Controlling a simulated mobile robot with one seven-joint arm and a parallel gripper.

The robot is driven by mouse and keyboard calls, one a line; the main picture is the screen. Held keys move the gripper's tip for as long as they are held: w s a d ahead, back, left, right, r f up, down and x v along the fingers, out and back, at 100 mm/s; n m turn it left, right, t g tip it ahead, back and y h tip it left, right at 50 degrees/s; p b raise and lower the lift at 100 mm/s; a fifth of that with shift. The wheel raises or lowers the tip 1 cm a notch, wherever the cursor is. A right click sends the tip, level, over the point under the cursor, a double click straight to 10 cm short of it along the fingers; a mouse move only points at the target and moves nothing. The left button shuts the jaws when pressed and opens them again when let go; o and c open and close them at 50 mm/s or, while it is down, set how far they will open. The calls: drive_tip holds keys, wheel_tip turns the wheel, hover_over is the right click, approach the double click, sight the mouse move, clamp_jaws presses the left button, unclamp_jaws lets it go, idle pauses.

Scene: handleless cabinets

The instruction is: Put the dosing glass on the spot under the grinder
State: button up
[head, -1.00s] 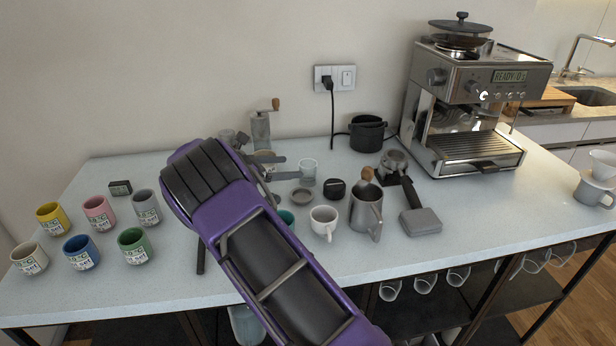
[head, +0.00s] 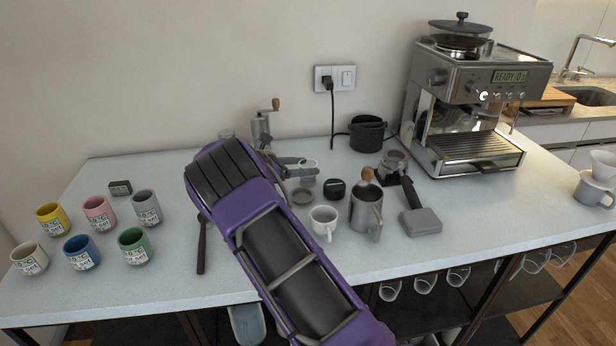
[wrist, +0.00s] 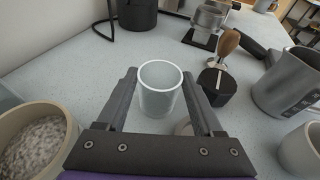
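The dosing glass, a clear empty cup (wrist: 160,98), stands upright on the counter in the wrist view. It also shows in the head view (head: 309,174), partly behind my gripper. My gripper (wrist: 159,74) is open, with one finger on each side of the glass; a small gap shows on each side. A hand grinder with a crank and wooden knob (head: 262,128) stands at the back wall, its lower part hidden by my arm. The espresso machine (head: 465,100) has a lidded hopper (head: 460,32) on top. I cannot make out a marked spot under either.
A beige cup with grainy contents (wrist: 30,140) is left of my gripper. Several coloured cups stand left.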

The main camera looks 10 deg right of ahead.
clamp_jaws()
drive_tip(key=shift+r, duration=0.15)
wheel_tip(320, 180, up, 10)
idle(0.4)
